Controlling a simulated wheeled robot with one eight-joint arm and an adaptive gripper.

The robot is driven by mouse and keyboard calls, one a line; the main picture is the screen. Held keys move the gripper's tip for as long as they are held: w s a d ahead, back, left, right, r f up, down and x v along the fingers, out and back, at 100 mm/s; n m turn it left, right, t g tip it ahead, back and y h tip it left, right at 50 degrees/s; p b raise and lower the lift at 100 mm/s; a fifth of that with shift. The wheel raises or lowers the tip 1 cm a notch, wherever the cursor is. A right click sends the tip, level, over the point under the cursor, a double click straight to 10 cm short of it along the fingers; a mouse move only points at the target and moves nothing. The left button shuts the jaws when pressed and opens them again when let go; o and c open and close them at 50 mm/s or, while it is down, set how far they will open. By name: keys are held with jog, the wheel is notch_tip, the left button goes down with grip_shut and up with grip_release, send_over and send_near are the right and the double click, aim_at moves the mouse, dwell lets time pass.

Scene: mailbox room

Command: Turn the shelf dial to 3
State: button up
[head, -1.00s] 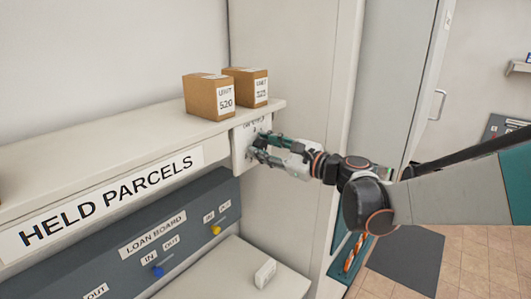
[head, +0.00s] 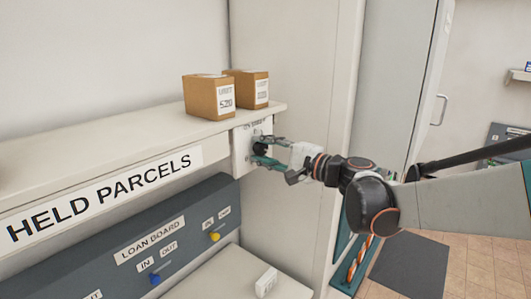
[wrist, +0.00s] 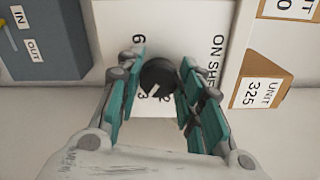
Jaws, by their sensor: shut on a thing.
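The shelf dial (wrist: 157,76) is a round black knob on a white plate (head: 240,160) at the end of the shelf. In the wrist view my gripper (wrist: 160,80) has its teal finger pads on both sides of the knob, shut on it. A white pointer mark on the knob points down and left in that view, towards the printed 3 (wrist: 141,104). A 2 (wrist: 165,98) shows beside it. The fingers hide part of the plate. In the head view my gripper (head: 262,151) reaches the plate from the right.
Two brown parcels (head: 209,96) (head: 248,88) stand on the shelf (head: 130,138) above the dial. A dark loan board (head: 190,225) with blue and yellow knobs is below. A small white block (head: 266,282) lies on the lower ledge. A tall pale panel (head: 300,60) stands behind the arm.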

jog(key=shift+n, duration=0.3)
dwell(0.4)
jog(key=o, duration=1.1)
jog(key=shift+c, duration=0.2)
jog(key=v, duration=1.2)
